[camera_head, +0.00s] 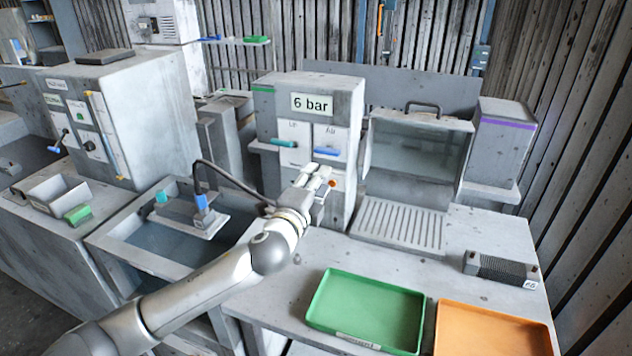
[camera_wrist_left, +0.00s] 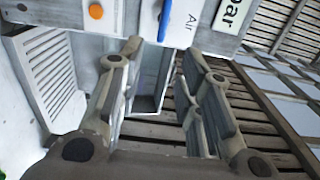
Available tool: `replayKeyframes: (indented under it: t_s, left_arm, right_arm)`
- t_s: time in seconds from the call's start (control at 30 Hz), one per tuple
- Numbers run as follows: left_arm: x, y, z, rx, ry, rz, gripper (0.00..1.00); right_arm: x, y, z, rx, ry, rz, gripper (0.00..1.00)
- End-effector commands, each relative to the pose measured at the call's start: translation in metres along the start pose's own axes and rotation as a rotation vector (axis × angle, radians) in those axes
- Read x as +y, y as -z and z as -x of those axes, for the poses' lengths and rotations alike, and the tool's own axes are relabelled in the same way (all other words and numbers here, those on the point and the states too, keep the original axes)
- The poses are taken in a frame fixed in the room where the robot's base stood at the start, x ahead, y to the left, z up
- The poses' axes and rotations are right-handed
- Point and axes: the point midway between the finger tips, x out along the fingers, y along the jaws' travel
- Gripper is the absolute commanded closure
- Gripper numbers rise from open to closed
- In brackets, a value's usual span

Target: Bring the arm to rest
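My left arm (camera_head: 190,295) reaches in from the lower left of the head view. My left gripper (camera_head: 324,180) is in front of the lower part of the grey cabinet marked "6 bar" (camera_head: 352,110), below its blue handle (camera_head: 327,152). In the left wrist view the two fingers (camera_wrist_left: 160,55) stand apart with nothing between them. The blue handle (camera_wrist_left: 165,20) and an orange button (camera_wrist_left: 96,11) show beyond the fingertips, apart from them. My right gripper is not in view.
A green tray (camera_head: 366,339) and an orange tray (camera_head: 490,347) lie on the bench front. A hooded box with a grille (camera_head: 400,226) and a dark finned block (camera_head: 500,268) are to the right. A basin (camera_head: 165,258) lies behind the arm. Bare bench surface separates grille and trays.

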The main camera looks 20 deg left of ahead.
Motion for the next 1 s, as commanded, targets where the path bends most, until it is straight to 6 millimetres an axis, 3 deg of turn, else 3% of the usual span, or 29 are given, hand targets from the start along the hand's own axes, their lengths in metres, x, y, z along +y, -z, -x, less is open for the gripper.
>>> replayKeyframes:
  t_s: [0.27, 0.37, 0.47, 0.77, 1.0]
  left_arm:
    - [0.004, 0.002, 0.002, -0.001, -0.009, 0.015, 0.67]
    - [0.021, 0.006, 0.012, -0.013, -0.051, 0.081, 0.67]
    - [0.052, 0.012, 0.034, -0.046, -0.136, 0.208, 0.67]
    - [0.162, 0.022, 0.142, -0.262, -0.489, 0.679, 0.67]
    - [0.227, 0.023, 0.253, -0.515, -0.762, 0.985, 0.67]
  right_arm:
    - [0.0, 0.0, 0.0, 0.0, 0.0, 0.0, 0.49]
    - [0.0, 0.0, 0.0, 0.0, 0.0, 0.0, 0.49]
    - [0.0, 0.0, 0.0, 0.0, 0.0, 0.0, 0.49]
    - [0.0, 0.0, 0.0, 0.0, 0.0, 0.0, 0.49]
    - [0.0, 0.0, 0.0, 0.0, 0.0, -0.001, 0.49]
